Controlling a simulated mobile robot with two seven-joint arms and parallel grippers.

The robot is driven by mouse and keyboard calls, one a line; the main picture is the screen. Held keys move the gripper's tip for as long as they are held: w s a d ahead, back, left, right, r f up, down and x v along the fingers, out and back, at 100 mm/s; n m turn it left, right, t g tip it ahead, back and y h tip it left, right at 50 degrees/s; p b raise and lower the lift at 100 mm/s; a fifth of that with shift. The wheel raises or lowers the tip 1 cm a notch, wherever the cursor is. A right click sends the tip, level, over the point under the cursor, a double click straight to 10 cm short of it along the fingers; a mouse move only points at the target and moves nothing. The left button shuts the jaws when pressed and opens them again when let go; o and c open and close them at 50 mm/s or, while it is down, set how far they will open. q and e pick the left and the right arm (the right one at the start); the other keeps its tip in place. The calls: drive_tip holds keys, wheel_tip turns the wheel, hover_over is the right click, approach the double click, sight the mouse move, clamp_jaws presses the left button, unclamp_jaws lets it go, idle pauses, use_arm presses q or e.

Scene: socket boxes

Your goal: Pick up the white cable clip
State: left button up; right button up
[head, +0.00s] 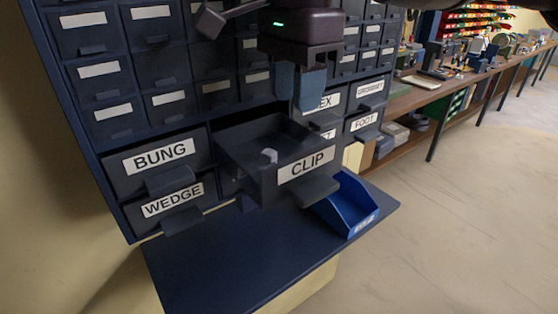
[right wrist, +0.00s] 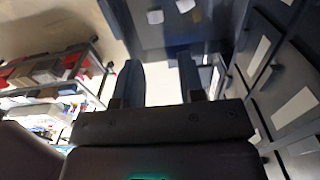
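The white cable clip (head: 270,156) is a small pale piece inside the pulled-out dark drawer labelled CLIP (head: 262,182), near its front wall. My right gripper (head: 297,92) is above the back part of this drawer with its two blue fingers pointing down. The fingers are apart with nothing between them. The right wrist view also shows the right gripper (right wrist: 159,78) open, with a dark surface and small white patches beyond the fingertips; I cannot tell which patch is the clip. My left gripper is not in view.
A dark cabinet of labelled drawers, including BUNG (head: 160,155) and WEDGE (head: 172,200), stands behind. A blue open bin (head: 346,208) sits on the dark shelf (head: 235,262) right of the drawer. A long bench (head: 425,92) runs to the right; the floor there is clear.

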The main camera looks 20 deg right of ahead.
wheel_tip(320, 180, down, 4)
drive_tip(key=shift+s+d+r, duration=0.1)
drive_tip(key=shift+s, duration=0.05)
drive_tip(key=shift+s+a+f+p, duration=0.1)
drive_tip(key=shift+f+p, duration=0.1)
drive_tip(key=shift+f, duration=1.35)
drive_tip(key=shift+s+a+f+p, duration=0.1)
drive_tip(key=shift+f+p, duration=0.05)
drive_tip(key=shift+f, duration=1.4)
clamp_jaws()
